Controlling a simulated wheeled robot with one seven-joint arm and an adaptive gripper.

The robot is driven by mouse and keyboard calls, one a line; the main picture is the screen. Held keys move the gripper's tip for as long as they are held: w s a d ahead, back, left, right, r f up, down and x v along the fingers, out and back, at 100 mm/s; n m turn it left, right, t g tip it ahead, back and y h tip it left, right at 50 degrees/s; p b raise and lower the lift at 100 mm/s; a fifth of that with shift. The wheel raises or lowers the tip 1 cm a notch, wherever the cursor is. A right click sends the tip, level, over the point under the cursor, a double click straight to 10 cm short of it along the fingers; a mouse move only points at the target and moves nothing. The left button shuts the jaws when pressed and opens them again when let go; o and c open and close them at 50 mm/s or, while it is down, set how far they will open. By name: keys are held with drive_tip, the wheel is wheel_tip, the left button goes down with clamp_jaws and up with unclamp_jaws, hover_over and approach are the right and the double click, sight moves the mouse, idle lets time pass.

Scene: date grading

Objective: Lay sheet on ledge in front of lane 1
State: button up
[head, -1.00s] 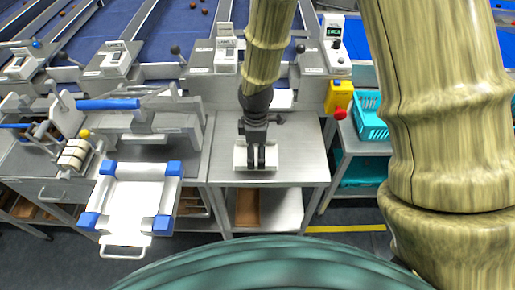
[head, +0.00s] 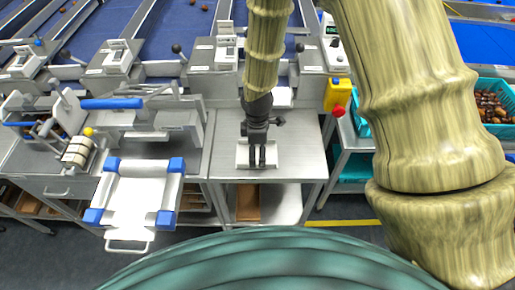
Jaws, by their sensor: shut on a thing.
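A small white sheet (head: 242,158) is at the grey steel worktop (head: 227,136), in the middle of the head view. My gripper (head: 257,163) points down at the sheet and is shut on it, with dark fingers in front of its middle. The sheet looks level; I cannot tell whether it touches the steel or hangs just above it. Behind it, the lane fronts carry white units, and blue lanes (head: 173,30) run away from me. My arm hides part of the lane front directly behind the gripper. No lane number can be read.
Left of the sheet stand a white tray frame with blue corners (head: 137,199) and a blue-handled device (head: 110,103). A yellow box with a red button (head: 338,96) is at the right. A teal crate of dates (head: 492,108) is further right. Bare steel surrounds the sheet.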

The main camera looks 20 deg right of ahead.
sight(257, 155)
drive_tip(key=shift+f, duration=0.15)
drive_tip(key=o, duration=0.5)
drive_tip(key=shift+r, duration=0.3)
drive_tip(key=shift+r+b, duration=1.75)
drive_tip(key=shift+r, duration=4.15)
